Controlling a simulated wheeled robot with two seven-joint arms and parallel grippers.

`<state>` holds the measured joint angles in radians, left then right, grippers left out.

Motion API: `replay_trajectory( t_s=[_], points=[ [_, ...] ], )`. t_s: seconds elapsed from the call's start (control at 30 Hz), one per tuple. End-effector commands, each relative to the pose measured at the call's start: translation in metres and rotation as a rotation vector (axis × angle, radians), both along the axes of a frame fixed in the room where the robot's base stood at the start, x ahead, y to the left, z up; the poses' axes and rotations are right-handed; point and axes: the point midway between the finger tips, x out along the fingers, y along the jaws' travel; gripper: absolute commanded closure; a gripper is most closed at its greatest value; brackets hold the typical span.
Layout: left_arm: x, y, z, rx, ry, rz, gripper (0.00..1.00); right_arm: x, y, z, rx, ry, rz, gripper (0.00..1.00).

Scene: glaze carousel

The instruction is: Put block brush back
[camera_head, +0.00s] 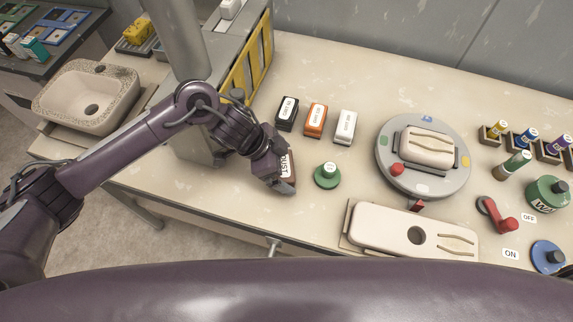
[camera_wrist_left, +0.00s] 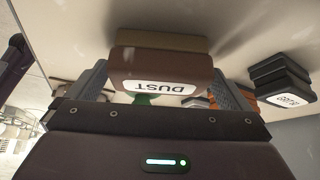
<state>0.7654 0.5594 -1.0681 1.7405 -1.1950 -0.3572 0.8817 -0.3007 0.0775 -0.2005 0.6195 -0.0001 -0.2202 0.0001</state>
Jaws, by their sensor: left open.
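The block brush (camera_wrist_left: 160,62) is a brown block with a white label reading DUST and a tan layer along its far side. In the head view its label (camera_head: 284,165) shows beside my gripper, which hides most of it. My left gripper (camera_head: 284,184) is low over the table, left of the green knob. In the left wrist view its two grey fingers stand on either side of the brush, open, with the brush between them. I cannot tell if the brush rests on the table. My right gripper is not in view.
Black (camera_head: 287,113), orange (camera_head: 316,119) and white (camera_head: 345,127) labelled blocks stand behind. A green round-based knob (camera_head: 327,175) is just right of my gripper. A grey turntable (camera_head: 384,160) and a cream tray (camera_head: 375,222) lie farther right. The table's front edge is close.

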Motion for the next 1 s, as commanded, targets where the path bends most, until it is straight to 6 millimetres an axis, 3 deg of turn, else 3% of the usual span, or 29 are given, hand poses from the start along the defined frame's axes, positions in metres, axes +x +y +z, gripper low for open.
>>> replay_trajectory(
  t_s=[0.2, 0.4, 1.0],
  points=[
    [-0.001, 0.02, 0.033, 0.002, -0.004, 0.001, 0.0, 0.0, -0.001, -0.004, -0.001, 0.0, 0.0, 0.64],
    [-0.002, 0.03, 0.051, 0.001, -0.002, 0.0, 0.0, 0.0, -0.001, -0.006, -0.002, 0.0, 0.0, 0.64],
    [-0.003, 0.031, 0.053, 0.002, 0.001, 0.001, 0.0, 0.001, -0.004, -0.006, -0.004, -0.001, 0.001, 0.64]
  ],
)
